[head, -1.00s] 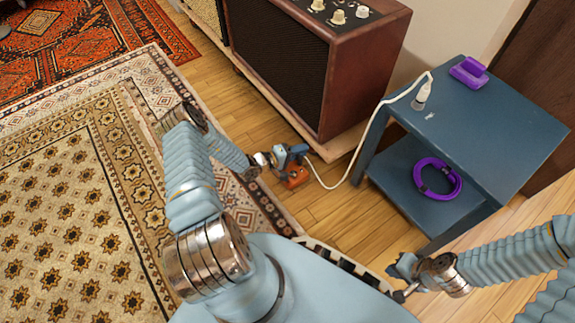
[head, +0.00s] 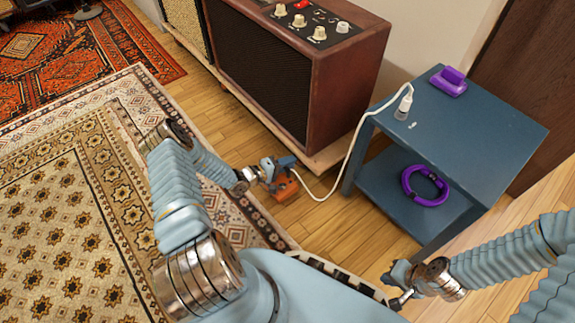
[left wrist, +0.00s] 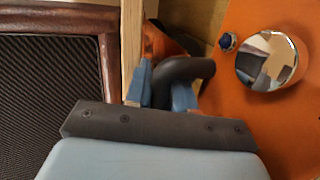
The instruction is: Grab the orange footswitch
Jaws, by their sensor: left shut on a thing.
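The orange footswitch (head: 284,187) is low on the wood floor beside the base of the brown amp, with a white cable (head: 328,193) coming off it. My left gripper (head: 277,168) is right at the footswitch, its blue fingers partly covering it. In the left wrist view the fingers (left wrist: 168,88) are shut around a dark curved piece beside the orange body (left wrist: 222,105), which has a round chrome button (left wrist: 266,61). How that piece joins the body is partly hidden. My right gripper (head: 396,284) is at the lower right, away from the footswitch; its jaw gap is unclear.
The brown amp (head: 275,85) stands on a wooden base just behind the footswitch. A blue side table (head: 490,135) is to the right, with a purple object (head: 449,80) and a white plug (head: 405,102) on top and a purple coil (head: 425,198) below. Patterned rugs (head: 60,210) cover the left.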

